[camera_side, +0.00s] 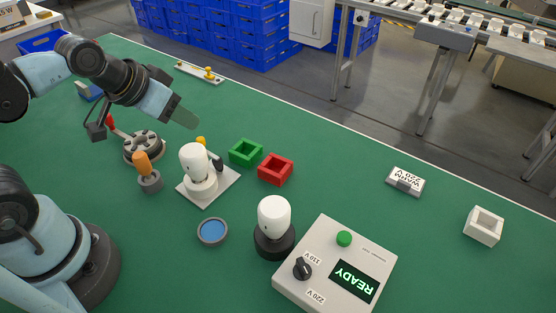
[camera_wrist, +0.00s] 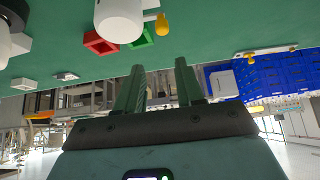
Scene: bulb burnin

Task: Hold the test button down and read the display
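The white test box (camera_side: 325,236) stands at the front right in the side view. It has a green button (camera_side: 344,239) on top, which nothing touches. Its display (camera_side: 354,281) is lit and reads READY in green. A black knob (camera_side: 302,267) sits between labels 110 V and 220 V. A white bulb (camera_side: 274,214) stands upright in a black round socket (camera_side: 273,243) beside the box. My gripper (camera_side: 186,117) is raised at the upper left, well away from the box. In the wrist view my gripper's (camera_wrist: 160,65) two green fingers are apart with nothing between them.
A second white bulb (camera_side: 194,160) stands on a white plate (camera_side: 224,183). Nearby are a green tray (camera_side: 245,152), a red tray (camera_side: 275,169), a blue-centred dish (camera_side: 212,231) and an orange-handled tool (camera_side: 142,163). A WARM 220 V block (camera_side: 405,181) lies right. The green table between is mostly clear.

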